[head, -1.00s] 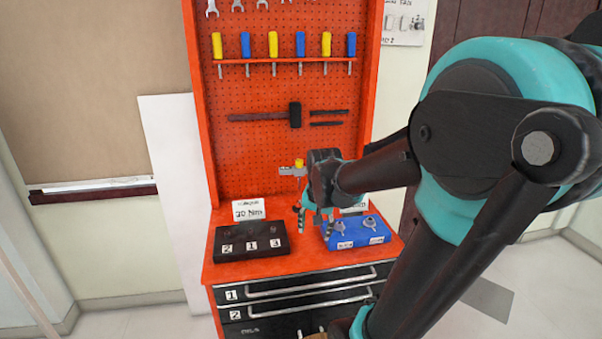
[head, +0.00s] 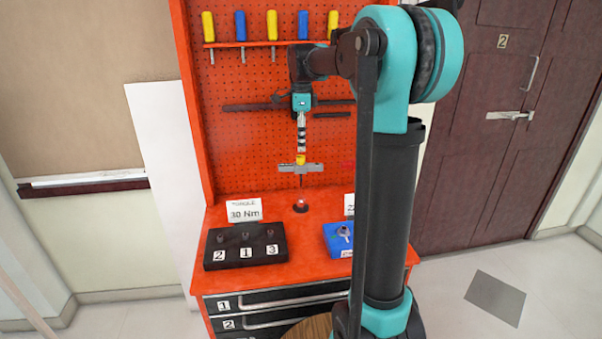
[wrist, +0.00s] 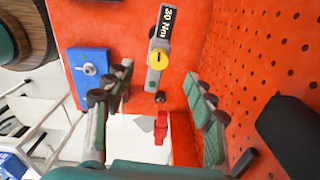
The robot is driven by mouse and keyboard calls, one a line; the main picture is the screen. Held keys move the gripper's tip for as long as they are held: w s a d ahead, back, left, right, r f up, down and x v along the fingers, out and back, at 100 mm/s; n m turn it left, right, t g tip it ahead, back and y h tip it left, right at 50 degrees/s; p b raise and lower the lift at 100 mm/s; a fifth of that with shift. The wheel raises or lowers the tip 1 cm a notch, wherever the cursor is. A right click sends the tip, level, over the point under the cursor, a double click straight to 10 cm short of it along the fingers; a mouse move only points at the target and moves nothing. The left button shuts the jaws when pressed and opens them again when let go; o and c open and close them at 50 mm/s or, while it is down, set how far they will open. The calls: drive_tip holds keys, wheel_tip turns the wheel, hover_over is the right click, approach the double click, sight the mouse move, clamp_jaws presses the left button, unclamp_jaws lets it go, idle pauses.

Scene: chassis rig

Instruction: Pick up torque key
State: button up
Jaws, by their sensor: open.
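A grey crossbar tool with a yellow cap (head: 301,167), which looks like the torque key, stands upright above the red bench top. It also shows in the wrist view (wrist: 158,59), beyond and between my fingers. My gripper (head: 301,150) points down just above the yellow cap in the head view. In the wrist view its two fingers (wrist: 162,112) are spread apart, with nothing held between them. The tool's lower end shows as a thin stem over a small dark round base.
A black box (head: 218,259) numbered 2, 1, 3 sits left, before a 30 Nm card (head: 244,210). A blue box (head: 333,241) with a metal key sits right, partly behind my arm. The red pegboard (head: 235,150) rises close behind. Drawers (head: 275,297) are below.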

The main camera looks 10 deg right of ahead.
sight(301, 174)
wheel_tip(301, 174, down, 13)
drive_tip(key=shift+s+a, duration=0.1)
drive_tip(key=shift+a, duration=0.05)
idle(0.4)
clamp_jaws()
idle(0.3)
